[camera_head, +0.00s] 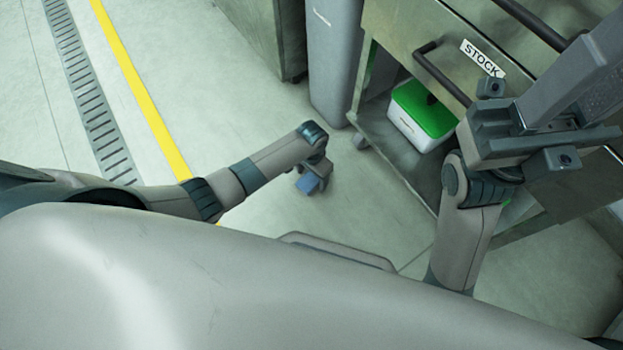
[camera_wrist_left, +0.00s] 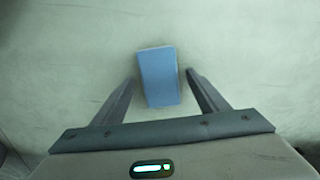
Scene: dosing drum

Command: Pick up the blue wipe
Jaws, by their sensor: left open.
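The blue wipe (camera_head: 309,183) is a small blue block-like piece on the pale floor, partly covered by my left gripper in the head view. In the left wrist view the wipe (camera_wrist_left: 158,77) shows as an upright blue rectangle between the two fingers. My left gripper (camera_head: 314,181) points down over it. In the left wrist view this gripper (camera_wrist_left: 160,82) is open, with a gap on each side of the wipe, the left one narrower. I cannot tell its height above the wipe. My right gripper (camera_head: 540,135) is at the right, beside the cart; its jaw opening is unclear.
A metal cart (camera_head: 400,45) with a STOCK label stands at the right, close to my right arm. A white box with a green lid (camera_head: 424,112) sits on its lower shelf. A grey bin (camera_head: 332,60) stands behind. The floor left of the wipe is clear, with a yellow line (camera_head: 145,90).

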